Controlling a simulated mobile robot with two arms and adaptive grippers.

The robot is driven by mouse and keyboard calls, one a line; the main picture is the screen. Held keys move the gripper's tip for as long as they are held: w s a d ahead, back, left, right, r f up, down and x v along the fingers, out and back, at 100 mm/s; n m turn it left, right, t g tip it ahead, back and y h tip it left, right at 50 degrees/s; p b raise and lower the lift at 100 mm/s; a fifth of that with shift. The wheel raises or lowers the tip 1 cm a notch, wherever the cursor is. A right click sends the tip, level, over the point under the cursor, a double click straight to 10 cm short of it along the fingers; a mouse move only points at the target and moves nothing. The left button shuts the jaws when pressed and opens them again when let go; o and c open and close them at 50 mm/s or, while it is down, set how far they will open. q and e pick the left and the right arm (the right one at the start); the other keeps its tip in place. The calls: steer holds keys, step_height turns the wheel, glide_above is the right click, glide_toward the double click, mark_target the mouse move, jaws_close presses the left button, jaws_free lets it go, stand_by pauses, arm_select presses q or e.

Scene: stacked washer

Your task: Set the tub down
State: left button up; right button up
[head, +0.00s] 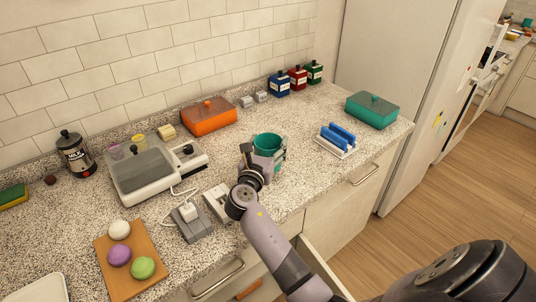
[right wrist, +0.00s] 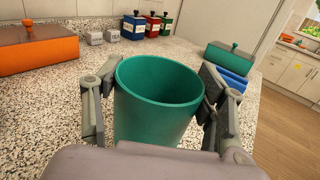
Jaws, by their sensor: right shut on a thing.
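The tub is a green, open-topped round container (head: 268,142) over the middle of the speckled counter in the head view. It looks upright and empty inside. My right gripper (head: 268,160) is shut on it, with a finger on each side. In the right wrist view the tub (right wrist: 158,105) fills the middle, between the two fingers of my right gripper (right wrist: 158,95). Its base is hidden by the gripper, so I cannot tell whether it touches the counter. My left gripper is not in view.
An orange lidded box (head: 209,115) stands behind the tub. A white rack with blue items (head: 337,140) and a green lidded box (head: 371,110) are to the right. A white appliance (head: 150,168) is to the left. Clear counter lies around the tub's right side.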

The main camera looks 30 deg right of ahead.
mark_target(272, 146)
step_height(272, 146, down, 4)
steer(key=shift+w+d, duration=0.1)
steer(key=shift+d, duration=0.05)
steer(key=shift+r, duration=0.1)
steer(key=shift+f, duration=0.25)
steer(key=o, duration=1.5)
steer(key=shift+r, duration=0.1)
